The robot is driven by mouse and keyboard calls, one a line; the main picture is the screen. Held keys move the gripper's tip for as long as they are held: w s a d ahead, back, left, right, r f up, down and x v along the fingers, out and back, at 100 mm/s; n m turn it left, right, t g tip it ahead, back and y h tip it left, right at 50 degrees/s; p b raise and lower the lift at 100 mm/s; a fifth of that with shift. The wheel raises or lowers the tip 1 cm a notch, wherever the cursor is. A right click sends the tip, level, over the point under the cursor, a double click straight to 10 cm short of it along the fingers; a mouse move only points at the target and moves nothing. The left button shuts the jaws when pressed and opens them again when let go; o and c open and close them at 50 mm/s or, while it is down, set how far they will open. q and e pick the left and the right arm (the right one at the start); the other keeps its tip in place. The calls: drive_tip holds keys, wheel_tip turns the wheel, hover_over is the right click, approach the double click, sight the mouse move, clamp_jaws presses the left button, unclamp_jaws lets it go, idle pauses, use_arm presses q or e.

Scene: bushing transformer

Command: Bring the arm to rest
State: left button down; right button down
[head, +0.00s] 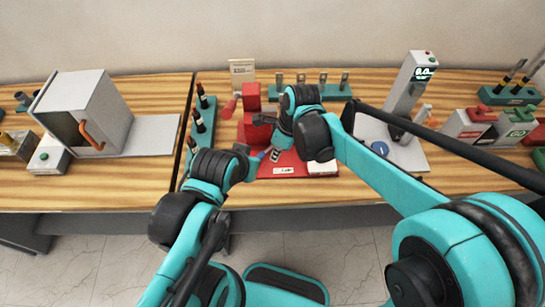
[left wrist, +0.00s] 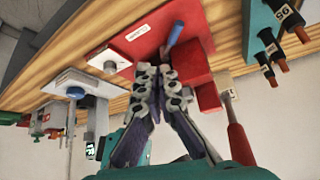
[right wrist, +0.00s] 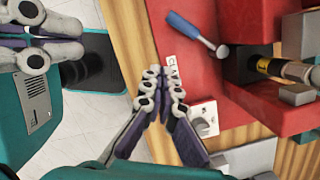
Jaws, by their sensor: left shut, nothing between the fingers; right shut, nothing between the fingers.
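My arms (head: 205,180) and (head: 370,165) both reach to the red fixture (head: 252,100) in the middle of the bench. My right gripper (head: 274,154) hangs over the fixture's red base plate (head: 285,172), shut and empty. In the right wrist view its fingertips (right wrist: 163,75) meet beside a blue-handled tool (right wrist: 190,29). My left gripper (head: 256,158) is close beside it, partly hidden, and its fingertips (left wrist: 158,74) are together with nothing between them. A dark cylinder with a yellow band (right wrist: 285,68) sits in the red fixture.
A grey box with an orange handle (head: 95,110) stands at left. A green rack with dark plugs (head: 200,120) is left of the fixture. The floor (head: 100,260) in front is clear.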

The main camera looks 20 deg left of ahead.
drive_tip(key=shift+d+r, duration=0.1)
drive_tip(key=shift+r, duration=0.4)
drive_tip(key=shift+d, duration=0.1)
drive_tip(key=s+d+f+n+t+h+b, duration=0.1)
drive_tip(key=s+d+n+t+b, duration=0.1)
drive_tip(key=d+n, duration=0.4)
drive_tip(key=s+d+f+n+t+b, duration=0.1)
drive_tip(key=d+n, duration=0.5)
drive_tip(key=d, duration=0.9)
drive_tip(key=s+d+f+n+t+h+b, duration=0.1)
drive_tip(key=s+d+n+t+b, duration=0.3)
drive_tip(key=d+n, duration=0.3)
drive_tip(key=s+d+b, duration=0.1)
drive_tip(key=d, duration=0.2)
drive_tip(key=shift+d+f+h, duration=0.2)
drive_tip(key=shift+f+h, duration=0.05)
drive_tip(key=shift+h, duration=0.05)
